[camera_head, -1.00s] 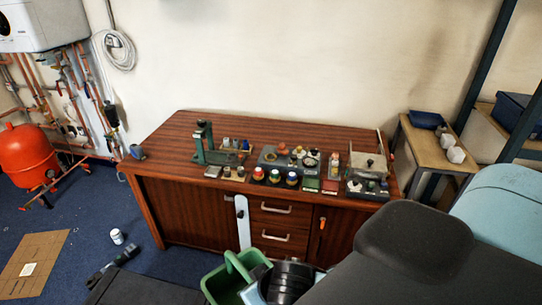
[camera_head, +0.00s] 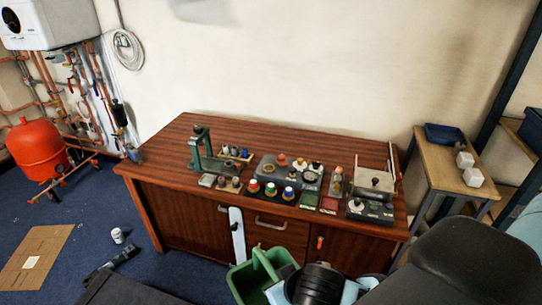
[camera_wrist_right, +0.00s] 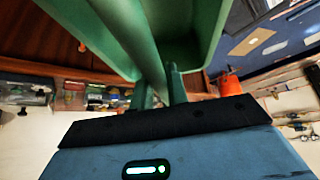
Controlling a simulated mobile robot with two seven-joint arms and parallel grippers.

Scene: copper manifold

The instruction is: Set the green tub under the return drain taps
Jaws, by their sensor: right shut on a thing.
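The green tub (camera_head: 245,284) is at the bottom middle of the head view, in front of the wooden bench and partly cut off. My right wrist, blue and black, is beside it. In the right wrist view the tub (camera_wrist_right: 205,30) fills the top, and my right gripper (camera_wrist_right: 158,88) is shut on its green handle. Copper pipes with valves (camera_head: 88,95) run down the left wall under a white boiler. I cannot tell which of them are the return drain taps. My left gripper is not in view.
The wooden bench (camera_head: 172,205) carries fittings and tools. A red vessel (camera_head: 38,145) stands left by the pipes. Cardboard (camera_head: 36,258), a white pot (camera_head: 117,236) and a dark tool (camera_head: 122,257) lie on the blue carpet. A small table (camera_head: 440,165) stands right. Carpet left of the bench is mostly clear.

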